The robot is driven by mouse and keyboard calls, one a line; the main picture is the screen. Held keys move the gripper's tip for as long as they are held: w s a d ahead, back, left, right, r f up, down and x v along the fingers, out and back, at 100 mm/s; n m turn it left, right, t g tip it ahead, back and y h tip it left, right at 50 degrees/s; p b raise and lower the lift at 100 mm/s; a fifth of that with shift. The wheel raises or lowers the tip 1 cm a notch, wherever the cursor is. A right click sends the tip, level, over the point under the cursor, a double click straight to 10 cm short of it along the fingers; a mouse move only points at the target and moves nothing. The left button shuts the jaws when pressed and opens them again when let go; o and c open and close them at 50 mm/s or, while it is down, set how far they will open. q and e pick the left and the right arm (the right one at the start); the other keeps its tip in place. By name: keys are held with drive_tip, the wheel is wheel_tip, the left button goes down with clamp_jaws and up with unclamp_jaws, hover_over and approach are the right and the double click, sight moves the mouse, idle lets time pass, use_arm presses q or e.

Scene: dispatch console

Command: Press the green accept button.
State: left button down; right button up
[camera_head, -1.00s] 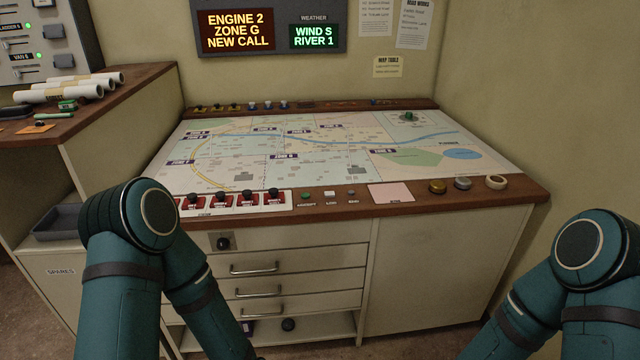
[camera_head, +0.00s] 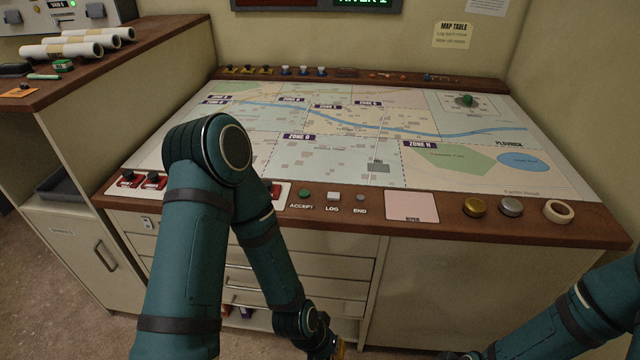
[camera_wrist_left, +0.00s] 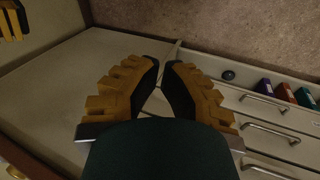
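The green accept button (camera_head: 304,193) is on the wooden front rail of the map table, above the label ACCEPT. It is uncovered, just right of my left forearm. My left gripper (camera_head: 340,347) is low in front of the cabinet, well below the button, with only a yellow part showing. In the left wrist view its yellow and black fingers (camera_wrist_left: 163,66) come together at the tips with nothing held, and the button is not seen there. My right gripper (camera_wrist_left: 12,20) shows partly at the top left corner of that view; its finger state is unclear.
A white LOG button (camera_head: 333,195) and a small END button (camera_head: 360,197) sit right of accept. Red switches (camera_head: 127,179) are to the left, partly behind my arm. A pink pad (camera_head: 412,206), brass button (camera_head: 474,207) and tape roll (camera_head: 558,211) follow rightward. Drawer handles (camera_wrist_left: 265,103) protrude below.

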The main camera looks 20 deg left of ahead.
use_arm(q)
drive_tip(key=shift+w+d, duration=0.1)
drive_tip(key=shift+w, duration=0.15)
use_arm(e)
drive_tip(key=shift+w+d, duration=0.15)
drive_tip(key=shift+w, duration=0.1)
use_arm(q)
drive_tip(key=shift+s, duration=0.1)
use_arm(e)
drive_tip(key=shift+s+r, duration=0.1)
